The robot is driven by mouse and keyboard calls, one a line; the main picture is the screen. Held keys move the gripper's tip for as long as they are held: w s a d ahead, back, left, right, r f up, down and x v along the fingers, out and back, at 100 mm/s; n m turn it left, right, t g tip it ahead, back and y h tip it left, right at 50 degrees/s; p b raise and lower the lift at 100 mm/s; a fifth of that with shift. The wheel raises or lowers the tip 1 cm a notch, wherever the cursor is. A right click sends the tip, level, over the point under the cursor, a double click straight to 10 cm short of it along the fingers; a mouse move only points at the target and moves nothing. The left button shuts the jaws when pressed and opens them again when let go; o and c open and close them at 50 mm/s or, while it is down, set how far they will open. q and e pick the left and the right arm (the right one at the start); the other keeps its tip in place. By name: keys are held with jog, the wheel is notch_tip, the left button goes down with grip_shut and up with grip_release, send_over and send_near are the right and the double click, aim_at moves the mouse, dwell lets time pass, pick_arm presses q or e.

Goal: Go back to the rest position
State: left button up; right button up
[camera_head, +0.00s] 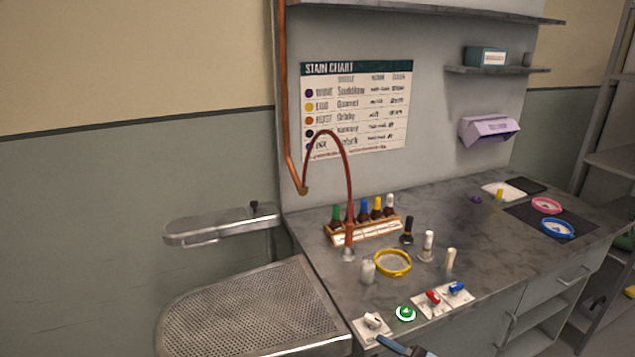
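Neither of my arms shows clearly in the head view, and no gripper fingers can be made out. A blue-grey bar-like thing (394,345) is cut off by the bottom edge beside a white switch plate; I cannot tell what it is. The grey worktop (330,262) stands ahead and to the right. A perforated metal board (250,305) is at its left, with a smaller metal arm board (215,227) behind it.
On the worktop are a wooden rack of bottles (365,231), a yellow hoop (393,263), several small bottles, a green button (405,314), and red (433,297) and blue (457,288) switches. Pink (546,205) and blue (557,228) hoops lie at right. A red hose (347,180) arches above.

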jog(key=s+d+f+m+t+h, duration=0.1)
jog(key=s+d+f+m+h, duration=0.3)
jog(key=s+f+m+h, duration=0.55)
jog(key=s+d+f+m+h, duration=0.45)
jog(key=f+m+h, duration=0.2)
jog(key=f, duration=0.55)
pick_arm(q)
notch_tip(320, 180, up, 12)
jog(key=p, duration=1.3)
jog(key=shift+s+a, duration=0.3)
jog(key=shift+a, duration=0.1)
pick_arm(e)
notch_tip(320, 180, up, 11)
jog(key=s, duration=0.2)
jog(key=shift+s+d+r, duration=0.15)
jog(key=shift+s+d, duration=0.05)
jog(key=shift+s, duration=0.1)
